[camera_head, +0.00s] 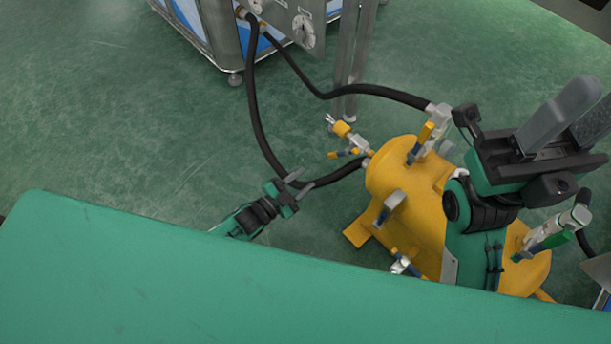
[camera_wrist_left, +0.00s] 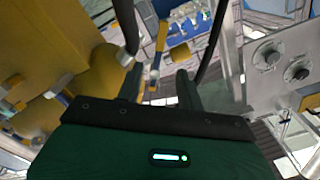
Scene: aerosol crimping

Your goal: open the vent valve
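A yellow tank (camera_head: 412,180) lies on the floor at centre right and carries several small valves; I cannot tell which one is the vent valve. Two yellow-handled valves, an upper one (camera_head: 342,129) and a lower one (camera_head: 343,154), stick out from its left end. My left gripper (camera_head: 301,184) is open and empty, left of these valves and apart from them. In the left wrist view its fingers (camera_wrist_left: 158,84) stand apart, with a yellow handle (camera_wrist_left: 162,36) beyond them and the tank (camera_wrist_left: 50,40) at left. My right gripper (camera_head: 592,103) appears open above the tank's right part.
A black hose (camera_head: 254,105) runs from the wheeled cabinet (camera_head: 222,35) to the tank's left end, passing close to my left gripper. A second hose (camera_head: 370,90) reaches the tank's top. A green surface (camera_head: 150,270) fills the foreground. Open floor lies at left.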

